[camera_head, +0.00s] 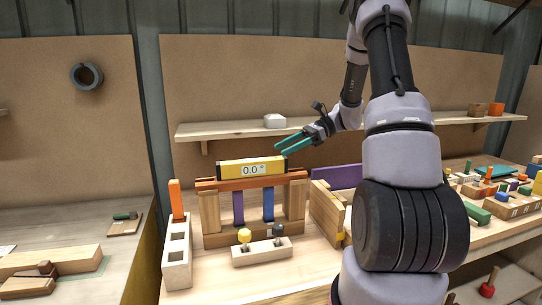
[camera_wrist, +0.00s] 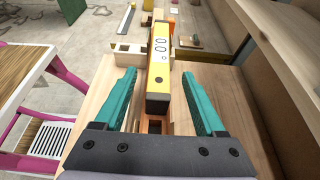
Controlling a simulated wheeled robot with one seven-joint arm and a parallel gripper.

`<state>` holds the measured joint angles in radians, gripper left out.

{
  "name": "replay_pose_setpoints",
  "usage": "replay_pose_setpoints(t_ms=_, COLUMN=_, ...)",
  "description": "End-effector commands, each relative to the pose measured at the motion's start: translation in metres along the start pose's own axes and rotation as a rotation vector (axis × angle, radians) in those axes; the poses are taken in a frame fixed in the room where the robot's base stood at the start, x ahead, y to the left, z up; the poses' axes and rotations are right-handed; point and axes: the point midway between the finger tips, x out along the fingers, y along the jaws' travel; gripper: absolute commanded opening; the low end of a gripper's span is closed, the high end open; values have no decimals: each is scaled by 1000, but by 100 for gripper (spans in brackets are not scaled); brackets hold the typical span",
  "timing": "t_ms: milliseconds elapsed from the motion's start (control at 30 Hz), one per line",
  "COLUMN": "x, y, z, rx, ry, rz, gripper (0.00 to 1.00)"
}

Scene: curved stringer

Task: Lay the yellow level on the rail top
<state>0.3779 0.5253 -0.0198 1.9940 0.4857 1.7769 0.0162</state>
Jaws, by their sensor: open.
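The yellow level (camera_head: 235,170), with black ends and a pale display reading 0.0, lies lengthwise along the reddish-brown rail top (camera_head: 208,186) in the head view. It appears to rest on the rail. My gripper (camera_head: 291,143) is above and just beyond the level's right end, with teal fingers apart and empty. In the wrist view the level (camera_wrist: 159,77) runs away from me between the open fingers of my gripper (camera_wrist: 158,72), with gaps on both sides. Part of the rail (camera_wrist: 154,126) shows below its near end.
A pale block with an orange piece (camera_head: 176,250) stands left, a block with yellow and grey knobs (camera_head: 262,252) in front. A shelf (camera_head: 230,130) runs behind. Many blocks crowd the bench's right.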

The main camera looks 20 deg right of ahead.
Motion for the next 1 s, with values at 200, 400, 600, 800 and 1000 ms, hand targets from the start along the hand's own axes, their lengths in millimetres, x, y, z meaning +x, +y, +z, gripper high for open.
replay_pose_setpoints(t_ms=200, x=-26, y=0, z=0, rx=-1, ry=1, rz=-1, gripper=72)
replay_pose_setpoints(t_ms=400, x=-25, y=17, z=24, rx=-96, ry=92, rz=32, gripper=72)
replay_pose_setpoints(t_ms=600, x=-13, y=70, z=72, rx=-369, ry=347, rz=109, gripper=72)
replay_pose_setpoints(t_ms=800, x=-12, y=124, z=105, rx=-678, ry=615, rz=161, gripper=72)
replay_pose_setpoints(t_ms=1000, x=-19, y=172, z=130, rx=-997, ry=870, rz=174, gripper=72)
